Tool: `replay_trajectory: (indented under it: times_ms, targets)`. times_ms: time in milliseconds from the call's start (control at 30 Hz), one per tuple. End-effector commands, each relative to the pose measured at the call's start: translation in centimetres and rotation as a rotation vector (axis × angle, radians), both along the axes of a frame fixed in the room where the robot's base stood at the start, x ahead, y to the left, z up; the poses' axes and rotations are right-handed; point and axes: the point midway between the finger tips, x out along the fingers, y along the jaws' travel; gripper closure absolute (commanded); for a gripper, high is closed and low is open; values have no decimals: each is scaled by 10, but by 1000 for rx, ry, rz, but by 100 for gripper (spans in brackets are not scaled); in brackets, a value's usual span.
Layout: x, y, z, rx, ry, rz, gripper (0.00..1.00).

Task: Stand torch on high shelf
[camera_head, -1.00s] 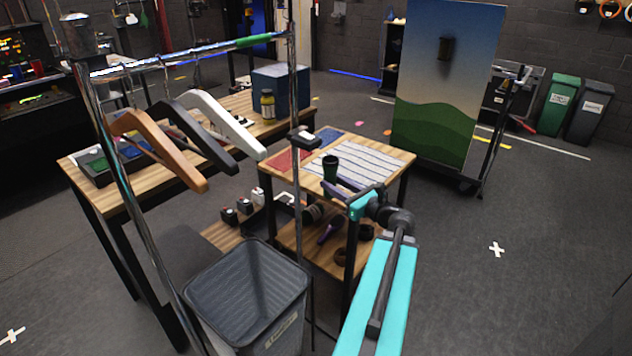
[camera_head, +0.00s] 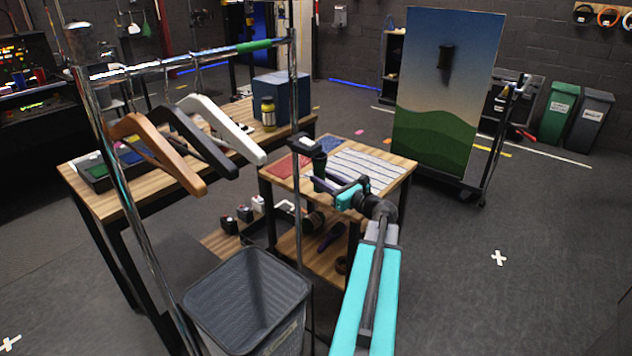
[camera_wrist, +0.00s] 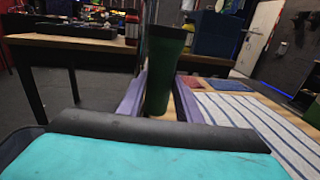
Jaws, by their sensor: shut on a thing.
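A dark green upright tapered cylinder with a wider dark top, which I take to be the torch, (camera_wrist: 164,70) is held between the purple fingers of my gripper (camera_head: 326,184).
The top shelf bears a striped mat (camera_head: 365,168), a red mat (camera_head: 285,167) and a blue mat (camera_head: 327,142). A purple object (camera_head: 331,236) lies on the lower shelf. A clothes rail with hangers (camera_head: 215,125) and a grey bin (camera_head: 245,300) stand at the left front.

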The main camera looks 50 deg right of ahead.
Motion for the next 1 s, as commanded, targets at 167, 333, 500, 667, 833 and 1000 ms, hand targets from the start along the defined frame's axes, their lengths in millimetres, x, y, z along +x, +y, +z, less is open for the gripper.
replay_trajectory:
  times_ms: [167,333,500,667,833,1000]
  targets:
    - [21,-13,-1,1,-1,0,100]
    - [33,-20,-3,0,-1,0,100]
    - [36,-21,-4,0,-1,-1,100]
    - [36,-21,-4,0,-1,-1,100]
    - [37,-22,-4,0,-1,-1,100]
    - [48,-29,-5,0,0,-1,100]
